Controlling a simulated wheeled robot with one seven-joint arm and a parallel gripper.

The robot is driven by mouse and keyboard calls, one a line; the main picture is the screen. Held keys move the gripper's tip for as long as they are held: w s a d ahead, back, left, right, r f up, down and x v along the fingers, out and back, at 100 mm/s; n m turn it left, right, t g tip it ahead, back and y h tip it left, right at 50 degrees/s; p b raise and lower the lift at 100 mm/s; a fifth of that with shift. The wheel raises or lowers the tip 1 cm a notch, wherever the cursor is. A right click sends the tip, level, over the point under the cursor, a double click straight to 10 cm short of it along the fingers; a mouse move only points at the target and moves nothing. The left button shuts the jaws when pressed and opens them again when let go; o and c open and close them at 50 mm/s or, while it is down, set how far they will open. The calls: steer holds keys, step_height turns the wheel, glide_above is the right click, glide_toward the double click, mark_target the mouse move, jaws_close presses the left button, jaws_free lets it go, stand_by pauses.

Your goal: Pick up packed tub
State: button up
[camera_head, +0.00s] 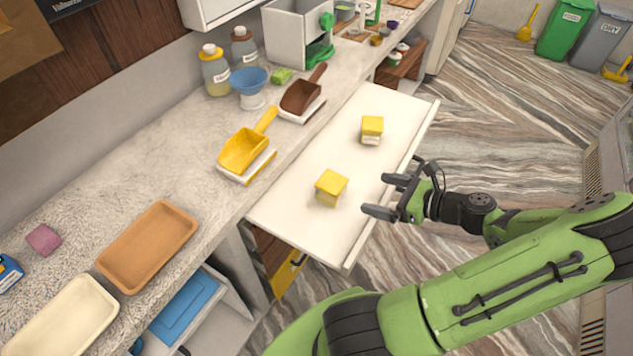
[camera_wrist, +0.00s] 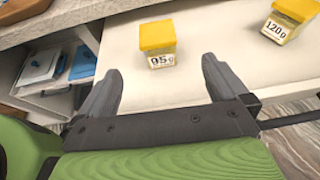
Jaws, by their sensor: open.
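Two small clear tubs with yellow lids stand on a white pull-out shelf (camera_head: 290,212). The nearer tub (camera_head: 330,188) also shows in the wrist view (camera_wrist: 158,44), with a label that seems to read 95g. The farther tub (camera_head: 372,130) shows at the upper right of the wrist view (camera_wrist: 289,20), with a label reading 120g. My gripper (camera_head: 384,195) is open and empty at the shelf's outer edge. In the wrist view its two fingers (camera_wrist: 158,82) point toward the 95g tub, which lies beyond the fingertips, untouched.
An open drawer with a blue lid (camera_head: 187,307) is below. The shelf around the tubs is clear.

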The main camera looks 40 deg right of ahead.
mark_target(333, 185)
steer(key=b+x, duration=0.4)
steer(key=x, duration=1)
steer(key=shift+w+a+f+b, duration=0.2)
steer(key=shift+a+f+b, duration=0.05)
steer(key=shift+b, duration=0.05)
steer(key=shift+r, duration=0.1)
steer(key=shift+c, duration=0.3)
steer(key=c, duration=1)
step_height(333, 185, up, 10)
steer(key=p, duration=0.4)
steer(key=shift+p, duration=0.3)
